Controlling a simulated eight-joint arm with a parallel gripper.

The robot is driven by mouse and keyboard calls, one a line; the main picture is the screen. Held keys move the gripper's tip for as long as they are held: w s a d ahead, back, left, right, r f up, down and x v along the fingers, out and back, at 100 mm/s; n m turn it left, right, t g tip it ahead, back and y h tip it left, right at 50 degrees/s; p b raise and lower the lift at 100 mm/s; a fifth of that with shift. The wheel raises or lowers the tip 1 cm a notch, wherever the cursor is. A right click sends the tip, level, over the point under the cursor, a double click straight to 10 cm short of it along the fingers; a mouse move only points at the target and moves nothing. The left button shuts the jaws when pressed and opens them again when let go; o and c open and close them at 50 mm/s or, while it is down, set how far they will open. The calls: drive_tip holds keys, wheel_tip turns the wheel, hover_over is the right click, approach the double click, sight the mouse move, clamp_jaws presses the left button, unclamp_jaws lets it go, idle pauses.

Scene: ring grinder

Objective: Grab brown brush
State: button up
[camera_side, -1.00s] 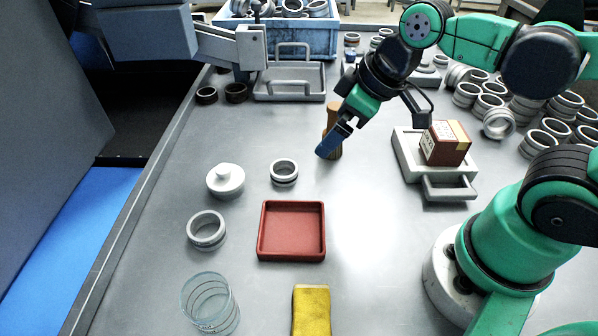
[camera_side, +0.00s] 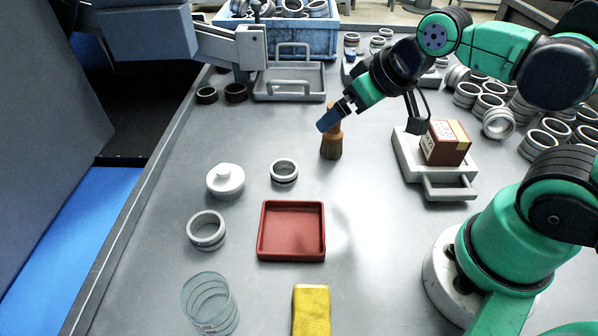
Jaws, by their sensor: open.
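The brown brush (camera_side: 331,147) stands upright on the grey table behind the red tray, its bristles down and its wooden handle up. My gripper (camera_side: 325,122) is at the height of the brush handle and overlaps it in the picture. Its blue fingertips point down and left, and they hide part of the handle. The gripper is open. I cannot tell whether the handle lies between the fingers or behind them.
A red tray (camera_side: 262,232) and a yellow block (camera_side: 311,312) lie in front. A grey tray (camera_side: 406,165) holds a brown box (camera_side: 445,143) at right. Many rings (camera_side: 499,123) fill the back right.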

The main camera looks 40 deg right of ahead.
drive_tip(key=c, duration=0.3)
drive_tip(key=shift+r, duration=0.1)
wheel_tip(320, 180, up, 4)
drive_tip(key=n+t+y, duration=0.2)
drive_tip(key=n+y, duration=0.8)
hover_over(324, 134)
drive_tip(key=shift+f, duration=5.25)
